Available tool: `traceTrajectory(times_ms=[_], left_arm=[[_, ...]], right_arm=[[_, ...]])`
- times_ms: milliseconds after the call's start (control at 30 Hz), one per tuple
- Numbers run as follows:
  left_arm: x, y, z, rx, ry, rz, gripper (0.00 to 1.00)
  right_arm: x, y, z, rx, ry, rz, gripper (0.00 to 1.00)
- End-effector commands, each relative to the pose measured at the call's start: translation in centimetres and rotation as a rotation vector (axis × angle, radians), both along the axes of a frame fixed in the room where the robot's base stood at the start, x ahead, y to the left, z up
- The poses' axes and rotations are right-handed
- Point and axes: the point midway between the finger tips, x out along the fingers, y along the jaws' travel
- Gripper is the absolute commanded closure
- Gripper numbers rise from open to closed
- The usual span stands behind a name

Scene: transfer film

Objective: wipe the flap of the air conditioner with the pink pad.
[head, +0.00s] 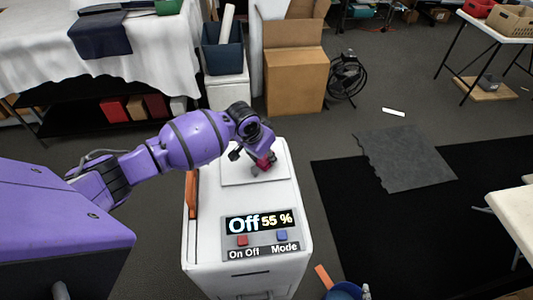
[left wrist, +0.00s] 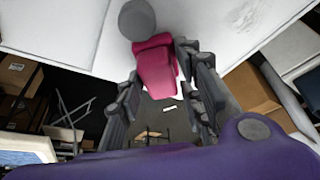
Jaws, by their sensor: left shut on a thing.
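The white air conditioner (head: 196,262) stands upright below me, with a display reading Off 55 %, a red On Off button and a blue Mode button. Its flap (head: 232,173) is a flat white panel on the top, toward the far end. My left gripper (head: 262,166) is over the flap, shut on the pink pad (head: 266,160). In the left wrist view the pink pad (left wrist: 154,62) sits between the fingers, with a round grey part at its end against the white surface. I cannot tell whether it touches the flap. My right gripper is not in view.
An orange strip (head: 192,195) is on the air conditioner's left side. Cardboard boxes (head: 296,84) and a black fan (head: 346,78) stand behind it. A cloth-covered table (head: 150,62) is at back left. A black mat (head: 350,225) lies on the floor to the right.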

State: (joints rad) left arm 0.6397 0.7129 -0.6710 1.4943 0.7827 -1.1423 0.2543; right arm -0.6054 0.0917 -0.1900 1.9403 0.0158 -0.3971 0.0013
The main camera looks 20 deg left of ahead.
Motion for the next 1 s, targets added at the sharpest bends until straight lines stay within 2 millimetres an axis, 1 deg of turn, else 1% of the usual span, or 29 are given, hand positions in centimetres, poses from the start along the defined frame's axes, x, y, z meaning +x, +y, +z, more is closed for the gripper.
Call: traceTrajectory(times_ms=[300, 500, 867, 1000], left_arm=[[0.2, 0.0, 3.6, -0.001, -0.008, -0.001, 0.87], [0.3, 0.0, 5.3, -0.001, -0.010, -0.001, 0.87], [0.4, 0.0, 5.6, -0.002, -0.010, 0.000, 0.87], [0.4, 0.0, 6.2, -0.002, -0.012, 0.000, 0.87]], right_arm=[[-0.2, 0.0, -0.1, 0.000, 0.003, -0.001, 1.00], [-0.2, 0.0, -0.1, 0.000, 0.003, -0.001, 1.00], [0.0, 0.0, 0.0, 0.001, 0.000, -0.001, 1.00], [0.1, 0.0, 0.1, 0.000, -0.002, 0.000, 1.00]])
